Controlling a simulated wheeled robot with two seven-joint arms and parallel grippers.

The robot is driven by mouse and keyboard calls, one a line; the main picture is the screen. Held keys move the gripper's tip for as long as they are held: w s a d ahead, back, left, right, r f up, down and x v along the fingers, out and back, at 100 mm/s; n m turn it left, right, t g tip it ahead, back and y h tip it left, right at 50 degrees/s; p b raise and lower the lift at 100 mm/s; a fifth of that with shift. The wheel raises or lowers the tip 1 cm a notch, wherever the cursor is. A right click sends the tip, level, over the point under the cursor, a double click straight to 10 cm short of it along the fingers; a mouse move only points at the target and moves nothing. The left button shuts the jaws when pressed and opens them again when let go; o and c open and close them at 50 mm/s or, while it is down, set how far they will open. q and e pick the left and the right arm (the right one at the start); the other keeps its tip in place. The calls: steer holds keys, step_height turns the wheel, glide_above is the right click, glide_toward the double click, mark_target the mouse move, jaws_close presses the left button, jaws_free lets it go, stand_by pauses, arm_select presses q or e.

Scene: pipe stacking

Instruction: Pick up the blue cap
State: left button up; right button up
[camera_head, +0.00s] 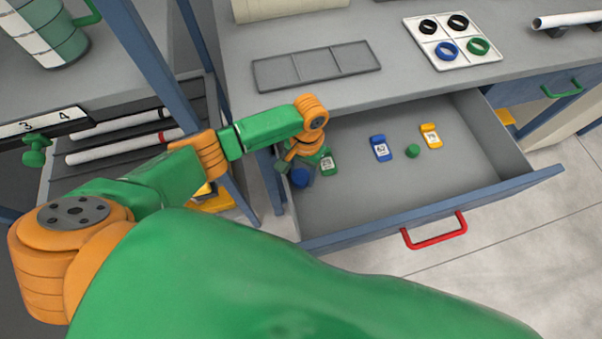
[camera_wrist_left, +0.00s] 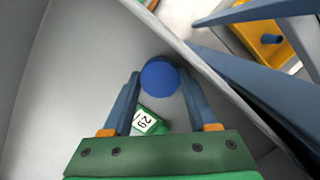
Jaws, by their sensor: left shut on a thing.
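The blue cap (camera_head: 301,177) is at the left end of the open drawer, near its left wall. In the left wrist view, the round blue cap (camera_wrist_left: 160,75) sits between the tips of my left gripper (camera_wrist_left: 159,82), with a finger on each side. My left gripper (camera_head: 293,171) reaches down into the drawer and is shut on the cap. I cannot tell whether the cap still touches the drawer floor. My right gripper is not in view.
The drawer (camera_head: 385,222) also holds a green labelled item (camera_head: 328,164), a blue labelled item (camera_head: 380,148), a green cap (camera_head: 412,151) and a yellow labelled item (camera_head: 431,136). A grey tray (camera_head: 316,65) and a white tray with rings (camera_head: 410,28) lie on the worktop above.

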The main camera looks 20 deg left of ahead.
mark_target(303, 179)
arm_select(q)
steer(key=r, duration=0.2)
steer(key=d+r+p, duration=0.1)
steer(key=shift+r, duration=0.4)
steer(key=s+d+r, duration=0.2)
steer(key=d+r, duration=0.7)
steer(key=d, duration=0.4)
step_height(303, 179, up, 9)
steer(key=p, duration=1.1)
steer(key=shift+f, duration=0.2)
